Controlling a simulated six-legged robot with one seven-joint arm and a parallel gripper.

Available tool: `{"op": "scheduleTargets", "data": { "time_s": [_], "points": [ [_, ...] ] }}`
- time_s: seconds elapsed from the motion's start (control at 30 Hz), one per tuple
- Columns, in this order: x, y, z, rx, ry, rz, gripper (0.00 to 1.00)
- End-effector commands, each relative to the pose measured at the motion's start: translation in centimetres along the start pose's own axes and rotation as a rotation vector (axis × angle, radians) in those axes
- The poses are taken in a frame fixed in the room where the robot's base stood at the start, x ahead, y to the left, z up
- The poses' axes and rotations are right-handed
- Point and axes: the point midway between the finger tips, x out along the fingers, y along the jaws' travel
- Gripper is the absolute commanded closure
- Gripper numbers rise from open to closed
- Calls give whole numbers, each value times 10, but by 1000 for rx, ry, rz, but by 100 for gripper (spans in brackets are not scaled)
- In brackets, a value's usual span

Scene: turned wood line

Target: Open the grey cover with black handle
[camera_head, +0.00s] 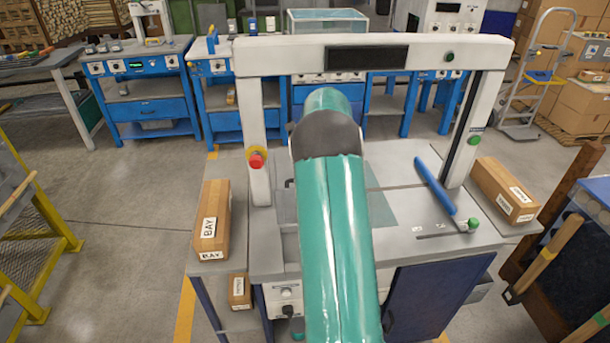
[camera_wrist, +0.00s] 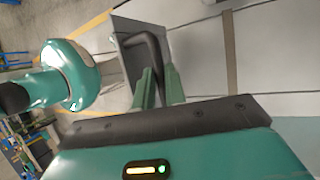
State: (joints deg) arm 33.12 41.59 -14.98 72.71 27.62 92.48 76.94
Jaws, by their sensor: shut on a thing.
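The grey cover (camera_head: 285,208) lies in the top of the machine table, under the white frame. In the head view only a small dark bit of the handle (camera_head: 288,184) shows left of my arm. My gripper (camera_wrist: 160,86) has two green fingers closed on the handle. The gripper is hidden behind my arm in the head view. I cannot tell whether the cover is lifted.
The white frame (camera_head: 370,52) spans above my arm, with posts on both sides. A red stop button (camera_head: 256,158) is on the left post. A blue bar (camera_head: 435,186) lies at the right. Boxed wood labelled BAY (camera_head: 212,222) stands left; another carton (camera_head: 505,190) stands right.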

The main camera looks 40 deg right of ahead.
Motion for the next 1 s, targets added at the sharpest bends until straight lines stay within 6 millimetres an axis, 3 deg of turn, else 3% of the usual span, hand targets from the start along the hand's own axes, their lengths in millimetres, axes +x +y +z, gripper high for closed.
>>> {"op": "scheduleTargets", "data": {
  "time_s": [0.03,0.23,0.27,0.37,0.67,0.8,1.0],
  "points": [
    [7,-1,-3,4,2,13,100],
    [7,-1,-3,4,2,13,100],
    [7,-1,-3,4,2,13,84],
    [5,-2,-2,3,2,11,66],
    [1,-2,-1,2,1,5,66],
    [-11,-1,-2,3,2,6,66],
    [-25,-22,-22,4,2,5,66]
  ]
}}
